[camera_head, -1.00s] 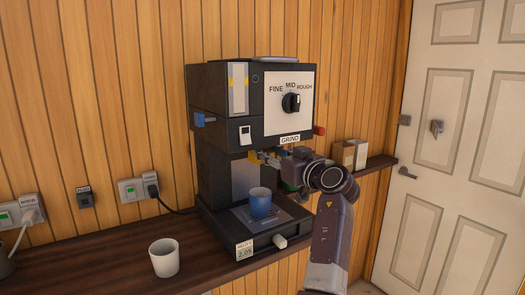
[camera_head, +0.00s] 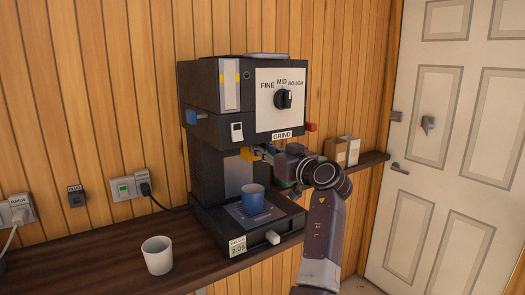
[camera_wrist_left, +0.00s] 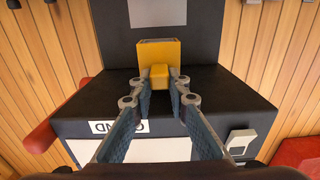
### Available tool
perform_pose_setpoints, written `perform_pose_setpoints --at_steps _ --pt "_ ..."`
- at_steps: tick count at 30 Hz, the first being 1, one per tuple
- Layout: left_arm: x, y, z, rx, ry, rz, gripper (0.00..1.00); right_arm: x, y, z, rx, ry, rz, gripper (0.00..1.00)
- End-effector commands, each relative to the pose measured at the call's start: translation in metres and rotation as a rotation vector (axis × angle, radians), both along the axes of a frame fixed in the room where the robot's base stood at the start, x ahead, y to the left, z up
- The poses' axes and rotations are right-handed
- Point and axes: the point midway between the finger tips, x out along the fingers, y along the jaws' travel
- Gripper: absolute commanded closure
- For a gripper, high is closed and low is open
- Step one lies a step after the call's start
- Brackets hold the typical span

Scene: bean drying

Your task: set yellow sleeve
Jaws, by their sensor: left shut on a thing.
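The yellow sleeve (camera_head: 248,154) sits under the front of the grinder's upper body (camera_head: 215,130), above the blue cup. In the left wrist view, the yellow sleeve (camera_wrist_left: 172,50) is a box shape with a short tab between my fingertips. My left gripper (camera_head: 262,152) comes in from the right side of the grinder and is shut on that tab; its fingers also show in the left wrist view (camera_wrist_left: 160,82). Whether the sleeve touches the underside of the grinder I cannot tell. My right gripper is not in view.
A blue cup (camera_head: 252,199) stands on the grinder's base tray below the sleeve. A white cup (camera_head: 157,255) stands on the dark shelf (camera_head: 95,262) at the left. Small boxes (camera_head: 342,150) stand on the shelf behind my arm. A red part (camera_wrist_left: 52,124) juts from the grinder's side.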

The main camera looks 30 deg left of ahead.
Motion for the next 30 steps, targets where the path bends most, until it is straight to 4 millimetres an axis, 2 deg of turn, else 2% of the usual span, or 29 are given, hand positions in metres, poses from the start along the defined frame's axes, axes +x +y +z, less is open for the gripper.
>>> perform_pose_setpoints --at_steps 10,21,22,24,27,30 --pt "0.0 0.001 -0.046 0.001 0.002 0.002 1.0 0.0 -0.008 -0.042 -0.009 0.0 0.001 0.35" --pt "0.0 0.001 -0.051 -0.004 0.005 0.002 1.0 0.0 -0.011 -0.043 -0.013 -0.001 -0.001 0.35" --pt "0.0 0.001 -0.051 -0.005 0.005 0.002 0.84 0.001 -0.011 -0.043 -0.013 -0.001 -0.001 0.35" --pt "0.0 0.001 -0.051 -0.004 0.005 0.002 0.76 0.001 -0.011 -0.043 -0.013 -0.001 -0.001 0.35" --pt "0.0 0.001 -0.049 -0.004 0.004 0.001 0.67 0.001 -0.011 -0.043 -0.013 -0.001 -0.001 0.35" --pt "0.0 0.0 -0.049 -0.002 0.002 0.001 0.67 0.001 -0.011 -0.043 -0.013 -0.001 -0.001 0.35"
